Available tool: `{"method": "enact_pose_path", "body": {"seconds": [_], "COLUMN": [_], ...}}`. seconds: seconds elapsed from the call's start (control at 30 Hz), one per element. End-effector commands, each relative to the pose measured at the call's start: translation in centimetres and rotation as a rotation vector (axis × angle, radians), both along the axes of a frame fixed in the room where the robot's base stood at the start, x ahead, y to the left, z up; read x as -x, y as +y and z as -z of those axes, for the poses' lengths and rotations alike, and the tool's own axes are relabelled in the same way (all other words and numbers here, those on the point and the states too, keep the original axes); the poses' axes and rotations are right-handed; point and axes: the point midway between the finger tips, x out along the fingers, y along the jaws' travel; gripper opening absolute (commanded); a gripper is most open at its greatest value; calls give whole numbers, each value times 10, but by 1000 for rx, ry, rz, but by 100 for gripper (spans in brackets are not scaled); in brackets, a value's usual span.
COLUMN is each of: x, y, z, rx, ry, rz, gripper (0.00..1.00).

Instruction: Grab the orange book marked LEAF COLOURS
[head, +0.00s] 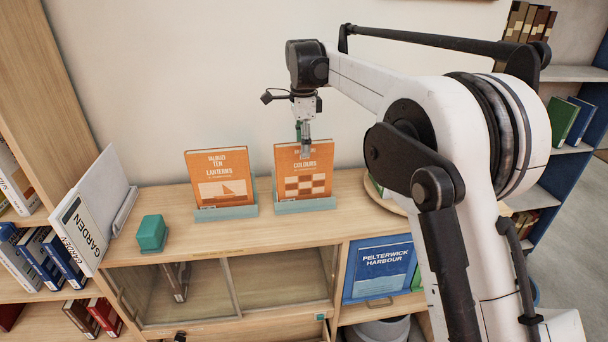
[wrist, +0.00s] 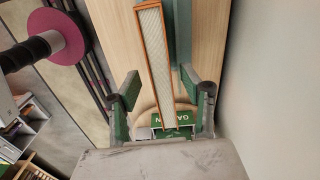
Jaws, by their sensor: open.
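An orange book (head: 304,182) stands in a pale teal holder (head: 305,205) on the wooden cabinet top. COLOURS is readable on its cover; the line above is partly hidden by my gripper. My gripper (head: 305,153) points down in front of its upper part in the head view. In the wrist view, the book's pale page edge with orange covers (wrist: 155,60) runs between the two open fingers (wrist: 158,90), which stand apart on either side in the picture. I see no contact, and I cannot tell how deep the fingers reach.
A similar orange book reading TEN LANTERNS (head: 220,177) stands close on the left. A teal block (head: 151,233) and a white GARDEN book (head: 85,227) are farther left. A round wooden tray (head: 396,203) is at the right, partly behind my arm. The wall is close behind.

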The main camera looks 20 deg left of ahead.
Motion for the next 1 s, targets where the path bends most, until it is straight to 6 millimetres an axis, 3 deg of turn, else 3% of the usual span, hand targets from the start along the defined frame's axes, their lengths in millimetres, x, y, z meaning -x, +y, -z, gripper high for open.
{"method": "enact_pose_path", "body": {"seconds": [0.17,0.5,0.8,1.0], "x": [-1,-4,-4,-4], "y": [0,-1,-1,-1], "z": [9,51,56,56], "rx": [0,0,0,0], "ry": [0,0,0,0], "rz": [0,0,0,0], "gripper": [41,41,41,16]}}
